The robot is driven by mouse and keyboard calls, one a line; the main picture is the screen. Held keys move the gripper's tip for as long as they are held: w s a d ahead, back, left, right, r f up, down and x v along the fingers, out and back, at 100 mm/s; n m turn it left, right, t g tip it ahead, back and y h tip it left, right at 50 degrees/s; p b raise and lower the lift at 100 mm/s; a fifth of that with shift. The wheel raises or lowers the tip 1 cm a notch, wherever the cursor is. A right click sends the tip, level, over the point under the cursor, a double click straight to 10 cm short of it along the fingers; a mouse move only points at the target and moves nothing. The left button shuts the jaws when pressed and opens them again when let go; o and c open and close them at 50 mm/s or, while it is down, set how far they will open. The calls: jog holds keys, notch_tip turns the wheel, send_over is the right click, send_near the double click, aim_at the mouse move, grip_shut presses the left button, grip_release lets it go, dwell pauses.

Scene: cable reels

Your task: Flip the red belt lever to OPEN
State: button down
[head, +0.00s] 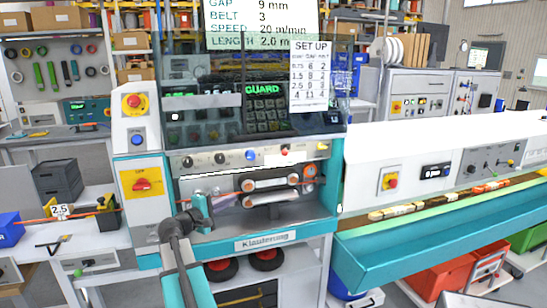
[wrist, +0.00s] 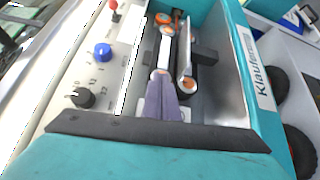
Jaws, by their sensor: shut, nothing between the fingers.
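A small red-tipped lever (head: 285,152) sits on the machine's upper control strip, right of a blue knob. The belt unit (head: 268,190), with orange-centred rollers, is just beyond the fingertips.
The strip also carries a blue knob (wrist: 102,53) and a black knob (wrist: 82,98). The guard window (head: 250,85) is above the strip. A teal trough (head: 430,235) extends right.

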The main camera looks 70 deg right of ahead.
jog(key=s+d+r+g+h, duration=0.1)
jog(key=s+d+r, duration=0.2)
jog(key=r, duration=0.8)
jog(key=shift+s+m+g+h, duration=0.3)
jog(key=shift+s+g+h, duration=0.1)
jog(key=shift+s, duration=0.5)
jog(key=shift+d+p, duration=0.25)
jog(key=shift+p, duration=0.05)
jog(key=p, duration=0.4)
send_near(285, 152)
jog(key=w+d, duration=0.4)
jog(key=d, duration=0.1)
jog(key=s, duration=0.1)
jog(key=s+d, duration=0.1)
jog(key=s+p, duration=0.1)
jog(key=shift+s+d, duration=0.25)
jog(key=shift+d, duration=0.1)
jog(key=shift+w+a+t, duration=0.1)
jog(key=shift+a+t, duration=0.05)
jog(key=shift+t, duration=0.15)
jog(key=shift+s+b, duration=0.25)
jog(key=shift+b, duration=0.1)
